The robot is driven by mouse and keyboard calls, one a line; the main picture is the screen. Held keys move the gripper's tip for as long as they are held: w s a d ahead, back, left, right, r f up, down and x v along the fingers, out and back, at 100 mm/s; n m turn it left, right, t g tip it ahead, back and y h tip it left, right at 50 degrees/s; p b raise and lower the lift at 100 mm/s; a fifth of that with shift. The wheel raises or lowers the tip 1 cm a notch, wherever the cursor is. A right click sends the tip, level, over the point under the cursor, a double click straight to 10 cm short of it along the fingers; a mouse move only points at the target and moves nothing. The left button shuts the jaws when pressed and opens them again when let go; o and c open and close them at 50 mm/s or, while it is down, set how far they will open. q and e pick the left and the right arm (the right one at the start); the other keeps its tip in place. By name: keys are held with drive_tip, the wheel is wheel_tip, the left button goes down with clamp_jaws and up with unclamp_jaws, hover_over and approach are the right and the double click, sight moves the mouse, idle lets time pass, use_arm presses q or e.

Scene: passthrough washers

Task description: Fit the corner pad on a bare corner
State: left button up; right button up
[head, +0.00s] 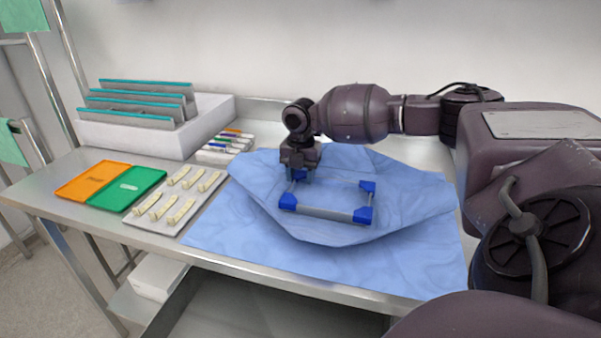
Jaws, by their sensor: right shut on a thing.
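A grey rectangular frame (325,212) lies on a blue cloth (415,225). Blue corner pads sit on its front left (288,202), front right (363,215) and back right (368,187) corners. My right gripper (299,170) points down at the back left corner and is shut on a blue corner pad (300,176). That pad is at the corner, partly hidden by the fingers; I cannot tell whether it is fully seated. My left gripper is not in view.
A tray with several cream pieces (150,221) lies left of the cloth, beside orange (92,181) and green (125,189) panels. Coloured pens or tools (228,143) and a white rack block (150,138) stand behind. The cloth is raised in folds around the frame.

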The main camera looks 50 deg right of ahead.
drive_tip(key=o, duration=1)
drive_tip(key=shift+r, duration=0.55)
drive_tip(key=shift+r+p, duration=0.85)
drive_tip(key=shift+r, duration=4)
drive_tip(key=shift+s+f, duration=0.1)
